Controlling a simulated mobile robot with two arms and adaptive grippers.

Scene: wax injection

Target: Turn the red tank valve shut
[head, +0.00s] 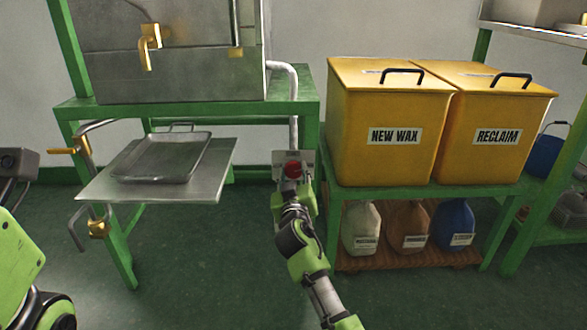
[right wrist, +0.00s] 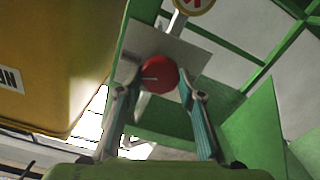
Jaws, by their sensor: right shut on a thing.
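The red tank valve (head: 292,169) is a round red knob in front of a small grey plate, at the foot of the grey pipe beside the green stand. In the right wrist view the red knob (right wrist: 158,75) sits between my two fingertips, with a pale line on its face. My right gripper (head: 292,179) reaches up from below and is shut on the knob. In the right wrist view its fingers (right wrist: 158,88) close on the knob's left and right sides. Part of my left arm shows at the left edge, but its gripper is not visible.
Yellow NEW WAX (head: 375,120) and RECLAIM (head: 495,125) bins stand on a green table close to the right. Jugs (head: 361,230) stand below. A metal tank (head: 180,60) with brass tap (head: 149,45) stands left, above a shelf holding a tray (head: 163,157).

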